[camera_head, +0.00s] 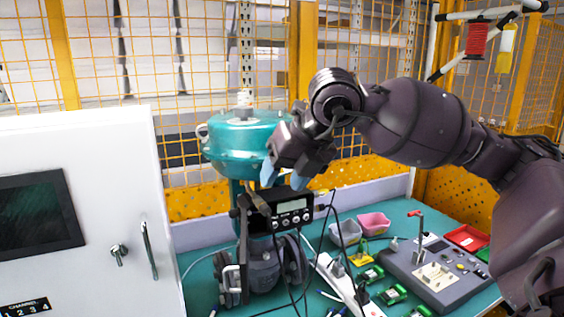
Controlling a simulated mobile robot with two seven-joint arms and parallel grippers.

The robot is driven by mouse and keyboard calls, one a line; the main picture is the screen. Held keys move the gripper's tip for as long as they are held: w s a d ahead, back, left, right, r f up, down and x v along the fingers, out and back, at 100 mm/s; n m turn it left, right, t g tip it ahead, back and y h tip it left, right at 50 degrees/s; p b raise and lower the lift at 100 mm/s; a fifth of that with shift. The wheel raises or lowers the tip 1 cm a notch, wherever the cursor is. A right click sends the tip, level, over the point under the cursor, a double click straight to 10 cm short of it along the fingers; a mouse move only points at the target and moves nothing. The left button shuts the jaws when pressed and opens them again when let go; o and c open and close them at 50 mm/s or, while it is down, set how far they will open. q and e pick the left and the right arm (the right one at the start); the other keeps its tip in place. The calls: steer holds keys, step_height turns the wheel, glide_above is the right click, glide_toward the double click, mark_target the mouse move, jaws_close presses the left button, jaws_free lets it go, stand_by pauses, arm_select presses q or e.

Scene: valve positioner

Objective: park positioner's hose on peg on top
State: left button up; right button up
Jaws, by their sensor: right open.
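The valve positioner (291,212) is a black box with a small display and round buttons, mounted on the front of a valve with a teal domed actuator (240,132). Dark hoses or cables (338,229) hang from its right side and underside down toward the bench. My right gripper (284,180) is just above the positioner, pointing down, with its two light-blue fingertips apart. I see nothing clearly between them. The peg on top cannot be made out; the gripper may hide it. My left gripper is not in view.
A white cabinet (90,215) with a dark screen stands at the left. The teal bench (398,214) holds a pink bin (374,222), a white power strip (345,286), several green boards (392,294), a grey test fixture (440,275) and a red tray (467,238). A yellow mesh fence stands behind.

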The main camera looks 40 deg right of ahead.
mark_target(266, 205)
steer(key=shift+h, duration=0.5)
steer(key=x, duration=0.6)
steer(key=w+d+p+x, duration=0.1)
steer(key=x, duration=0.2)
steer(key=shift+w+f, duration=0.1)
steer(key=shift+w, duration=0.2)
steer(key=shift+c, duration=0.5)
jaws_close()
